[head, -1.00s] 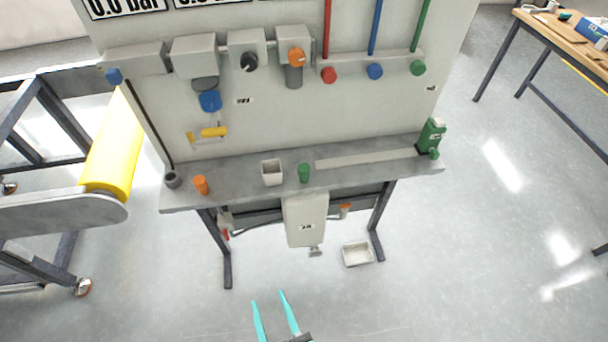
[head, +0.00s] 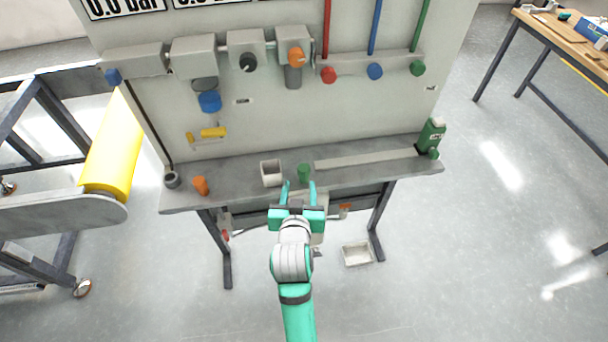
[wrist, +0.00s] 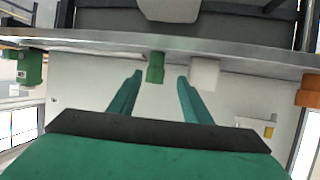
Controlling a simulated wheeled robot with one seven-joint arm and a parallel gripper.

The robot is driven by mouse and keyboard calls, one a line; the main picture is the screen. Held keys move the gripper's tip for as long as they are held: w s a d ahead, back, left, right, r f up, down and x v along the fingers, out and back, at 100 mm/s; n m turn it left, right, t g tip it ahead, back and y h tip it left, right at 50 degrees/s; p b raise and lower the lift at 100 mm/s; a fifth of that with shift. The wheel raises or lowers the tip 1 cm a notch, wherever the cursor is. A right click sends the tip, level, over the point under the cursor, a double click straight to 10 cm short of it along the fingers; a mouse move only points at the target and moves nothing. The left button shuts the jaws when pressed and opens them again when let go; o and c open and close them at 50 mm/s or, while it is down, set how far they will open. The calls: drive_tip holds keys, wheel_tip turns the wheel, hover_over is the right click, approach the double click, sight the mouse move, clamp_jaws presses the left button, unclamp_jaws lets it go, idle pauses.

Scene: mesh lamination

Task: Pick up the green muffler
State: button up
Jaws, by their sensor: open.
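The green muffler (head: 304,172) is a small upright green cylinder on the grey bench shelf (head: 240,178), to the right of a white square cup. It also shows in the wrist view (wrist: 155,67), where the scene appears upside down. My gripper (head: 299,184) is open and empty, its fingers pointing at the shelf. In the wrist view the muffler appears between the two fingertips (wrist: 160,77), just beyond them. I see no contact with it. In the head view the fingertips slightly overlap the muffler's lower part.
The white cup (head: 271,172) stands close left of the muffler. An orange part (head: 201,185) and a dark grey ring (head: 172,180) are farther left. The back panel (head: 300,125) rises behind the shelf.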

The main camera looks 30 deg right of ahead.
drive_tip(key=shift+w+d+r+m, duration=0.3)
drive_tip(key=shift+w+d+r, duration=0.2)
drive_tip(key=shift+d+r, duration=0.25)
drive_tip(key=shift+w+d, duration=0.15)
drive_tip(key=shift+d, duration=0.2)
drive_tip(key=shift+f+x, duration=0.15)
drive_tip(key=shift+x, duration=2.4)
drive_tip(key=shift+f+x, duration=0.15)
drive_tip(key=shift+x, duration=2.4)
drive_tip(key=shift+a, duration=0.2)
clamp_jaws()
